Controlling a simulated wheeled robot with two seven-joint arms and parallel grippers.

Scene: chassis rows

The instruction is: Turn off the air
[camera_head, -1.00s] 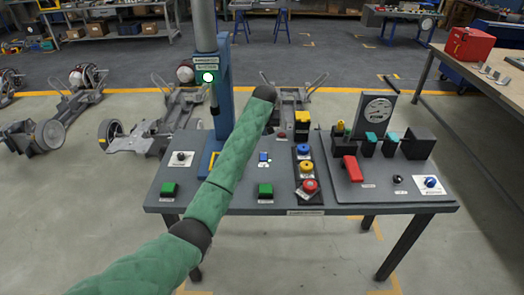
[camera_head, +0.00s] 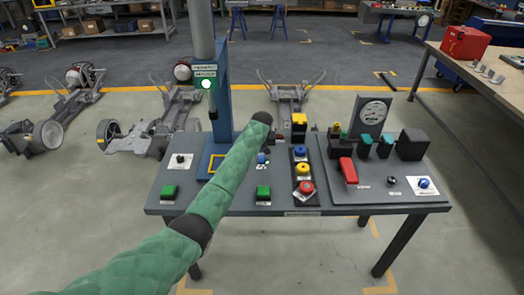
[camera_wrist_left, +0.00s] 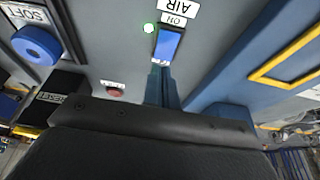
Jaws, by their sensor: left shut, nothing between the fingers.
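The air switch is a blue rocker (camera_wrist_left: 168,45) in the left wrist view, beside a label reading AIR and ON. In the head view the switch (camera_head: 262,157) is a small blue spot on the console, just below my left arm's dark end. My left gripper (camera_wrist_left: 161,74) is shut and empty, its fingers pointing at the end of the rocker nearest my wrist. I cannot tell whether they touch it. In the head view the fingers are hidden by the arm. My right gripper is not in view.
The console (camera_head: 230,203) carries a red button (camera_head: 305,188), a yellow button (camera_head: 303,168), green buttons and a red lever (camera_head: 348,170). A blue column (camera_head: 222,110) stands left of my arm. In the wrist view a blue SOFT knob (camera_wrist_left: 38,44) is at left.

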